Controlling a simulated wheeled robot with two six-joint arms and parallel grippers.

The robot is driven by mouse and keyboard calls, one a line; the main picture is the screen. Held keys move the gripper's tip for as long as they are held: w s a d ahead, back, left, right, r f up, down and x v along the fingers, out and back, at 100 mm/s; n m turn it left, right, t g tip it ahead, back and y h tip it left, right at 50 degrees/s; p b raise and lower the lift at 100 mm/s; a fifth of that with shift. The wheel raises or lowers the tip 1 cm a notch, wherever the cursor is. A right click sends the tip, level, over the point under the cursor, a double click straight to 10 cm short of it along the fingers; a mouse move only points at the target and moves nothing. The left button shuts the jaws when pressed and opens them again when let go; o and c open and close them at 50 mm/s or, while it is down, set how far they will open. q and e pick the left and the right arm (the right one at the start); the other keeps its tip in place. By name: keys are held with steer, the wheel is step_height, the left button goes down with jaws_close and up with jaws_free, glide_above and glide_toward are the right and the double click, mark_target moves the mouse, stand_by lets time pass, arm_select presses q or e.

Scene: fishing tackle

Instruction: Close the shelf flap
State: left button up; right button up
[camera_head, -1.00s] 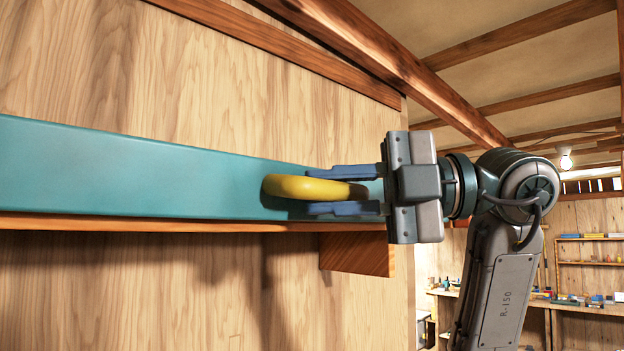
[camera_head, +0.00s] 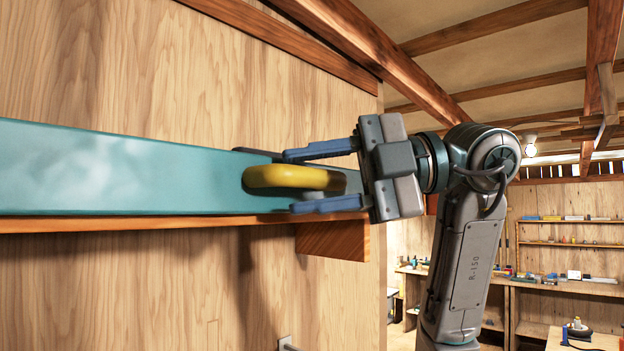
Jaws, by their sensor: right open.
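The teal shelf flap (camera_head: 100,170) is a long panel running across the left and middle of the head view, in front of the wooden wall. It sits just above a thin brown wooden edge. A rounded yellow handle (camera_head: 268,177) stands out from its right part, with a small grey post showing under the handle's right side. My right gripper (camera_head: 289,181) comes from the right with its blue fingers spread, one above and one below the handle's right part. Clear gaps show between fingers and handle. My left gripper is not in view.
A wooden bracket block (camera_head: 334,240) is under the flap's right end. A thick wooden beam (camera_head: 360,45) runs overhead. At the far right are wall shelves (camera_head: 568,245) and a bench with small items. The space right of the wooden wall's edge looks open.

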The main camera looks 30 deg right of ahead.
steer(key=shift+s+d, duration=0.15)
steer(key=shift+d, duration=0.25)
steer(key=b+v, duration=0.4)
steer(key=v, duration=0.5)
steer(key=shift+s+d, duration=0.25)
steer(key=shift+d, duration=0.05)
steer(key=shift+r, duration=0.1)
